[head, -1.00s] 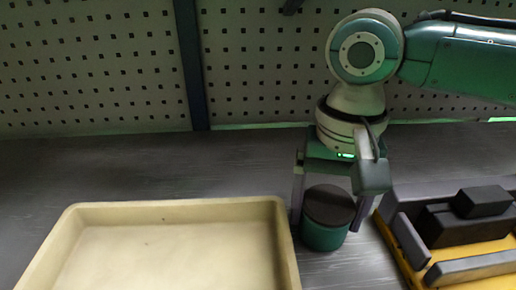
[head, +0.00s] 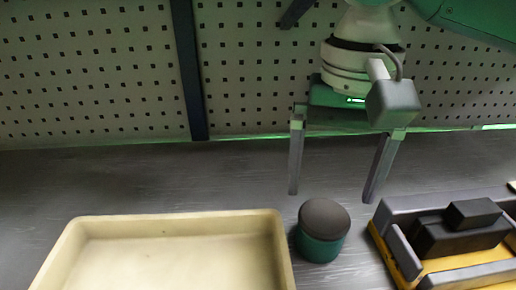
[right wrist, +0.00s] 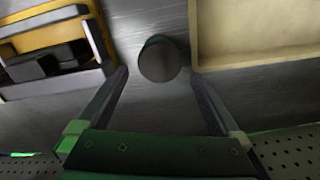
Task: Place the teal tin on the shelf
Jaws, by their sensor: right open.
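The teal tin (head: 320,248) with a dark lid stands upright on the grey surface, between the cream tray and the yellow-and-black fixture. It also shows in the right wrist view (right wrist: 160,60), seen from above, between and beyond the fingertips. My right gripper (head: 330,192) is open and empty, raised above and behind the tin, with clear space between its fingers and the tin. My left gripper is not in view. No shelf can be made out clearly, unless the grey surface under the tin is one.
The cream tray (head: 270,240) lies left of the tin and looks empty. The yellow fixture (head: 408,262) with dark blocks lies to the right. A perforated panel (head: 100,70) with a dark post (head: 188,70) stands behind. The grey surface (head: 140,180) behind the tray is clear.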

